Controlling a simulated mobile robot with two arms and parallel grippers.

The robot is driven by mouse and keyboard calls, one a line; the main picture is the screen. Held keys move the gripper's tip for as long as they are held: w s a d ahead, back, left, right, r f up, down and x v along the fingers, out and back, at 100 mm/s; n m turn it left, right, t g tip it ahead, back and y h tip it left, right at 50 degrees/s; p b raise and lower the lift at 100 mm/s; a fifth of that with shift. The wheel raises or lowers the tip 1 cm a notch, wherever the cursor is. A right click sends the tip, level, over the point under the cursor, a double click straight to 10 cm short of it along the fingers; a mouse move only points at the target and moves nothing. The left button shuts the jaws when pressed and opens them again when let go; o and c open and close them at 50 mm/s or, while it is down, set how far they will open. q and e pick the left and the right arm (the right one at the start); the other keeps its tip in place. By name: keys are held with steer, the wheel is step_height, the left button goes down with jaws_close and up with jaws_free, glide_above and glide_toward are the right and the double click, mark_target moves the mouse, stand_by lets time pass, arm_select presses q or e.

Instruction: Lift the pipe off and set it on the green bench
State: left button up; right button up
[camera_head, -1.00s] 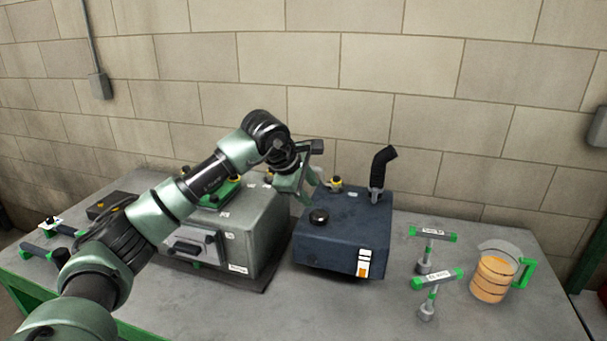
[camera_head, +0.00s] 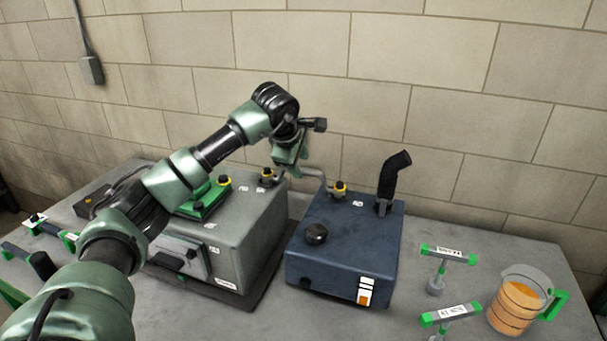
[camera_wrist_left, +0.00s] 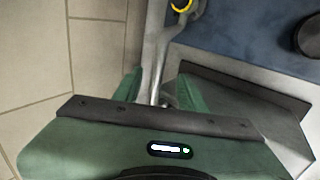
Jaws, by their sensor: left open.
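The pipe (camera_head: 316,176) is a thin grey metal tube that bends between yellow-collared fittings on the grey box (camera_head: 240,235) and the blue box (camera_head: 345,245). In the left wrist view the pipe (camera_wrist_left: 158,62) runs down into the gap between my fingers. My left gripper (camera_head: 291,172) is open at the pipe's left part, above the grey box. In the left wrist view one finger of the gripper (camera_wrist_left: 158,90) is on each side of the pipe; contact cannot be told. The boxes stand on a grey-topped bench (camera_head: 415,290) with green frame parts at left. My right gripper is out of view.
A black upright elbow (camera_head: 390,180) and a dark round cap (camera_head: 316,233) stand on the blue box. Two green-ended T-handle tools (camera_head: 448,254) and an orange-filled jug (camera_head: 516,305) are at right. A wall is close behind.

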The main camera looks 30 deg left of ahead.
mark_target(302, 169)
arm_select(q)
steer(key=shift+w+a+f+p, duration=0.1)
steer(key=shift+w+f+p, duration=0.1)
steer(key=shift+p, duration=0.15)
steer(key=p+x, duration=0.2)
steer(key=x, duration=0.2)
steer(key=shift+w+a, duration=0.1)
steer(key=shift+a, duration=0.1)
steer(key=shift+w+f, duration=0.2)
steer(key=shift+f, duration=0.15)
steer(key=shift+s+r, duration=0.1)
steer(key=shift+s, duration=0.05)
steer(key=shift+c, duration=0.6)
jaws_close()
